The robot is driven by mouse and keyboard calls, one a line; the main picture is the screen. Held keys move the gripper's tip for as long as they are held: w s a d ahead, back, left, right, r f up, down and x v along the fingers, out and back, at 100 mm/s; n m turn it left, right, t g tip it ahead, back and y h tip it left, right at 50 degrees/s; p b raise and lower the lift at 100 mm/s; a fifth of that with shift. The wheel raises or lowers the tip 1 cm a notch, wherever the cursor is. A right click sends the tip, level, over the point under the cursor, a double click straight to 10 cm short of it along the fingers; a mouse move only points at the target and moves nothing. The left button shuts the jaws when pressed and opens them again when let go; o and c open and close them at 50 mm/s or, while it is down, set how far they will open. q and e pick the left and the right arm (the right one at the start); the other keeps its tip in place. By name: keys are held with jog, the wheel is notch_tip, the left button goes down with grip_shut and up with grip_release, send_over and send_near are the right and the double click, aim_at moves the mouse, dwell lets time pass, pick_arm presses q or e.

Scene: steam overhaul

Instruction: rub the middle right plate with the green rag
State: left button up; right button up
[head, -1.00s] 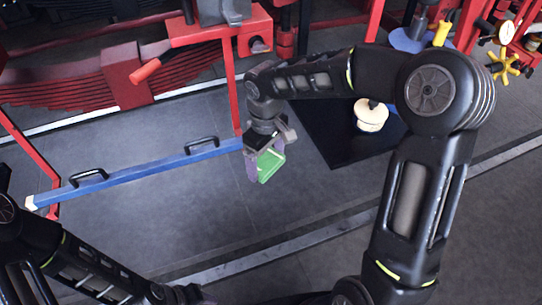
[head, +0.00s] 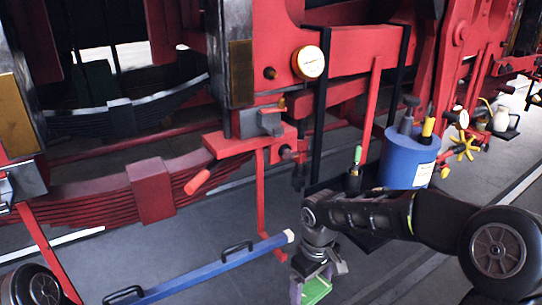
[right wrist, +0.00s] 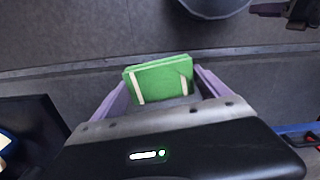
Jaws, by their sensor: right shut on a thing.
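The green rag (head: 316,291), a folded pad with pale straps, is in my right gripper (head: 314,284), low over the floor at the bottom of the head view. The right wrist view shows the rag (right wrist: 160,80) between the two purple fingers of the right gripper (right wrist: 160,88), which is shut on it. Two brownish-gold plates show on the dark uprights: one upper middle (head: 240,73), one at the left edge (head: 15,115). I cannot tell which is the middle right plate. The rag is well below and apart from both.
A blue bar (head: 215,270) with black handles lies near the right gripper. A red lever (head: 198,182) and a thin red post (head: 262,195) stick out before the red frame. A blue drum (head: 408,158) with tools stands right.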

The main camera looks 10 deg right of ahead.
jog(key=shift+s, duration=0.25)
jog(key=shift+d, duration=0.1)
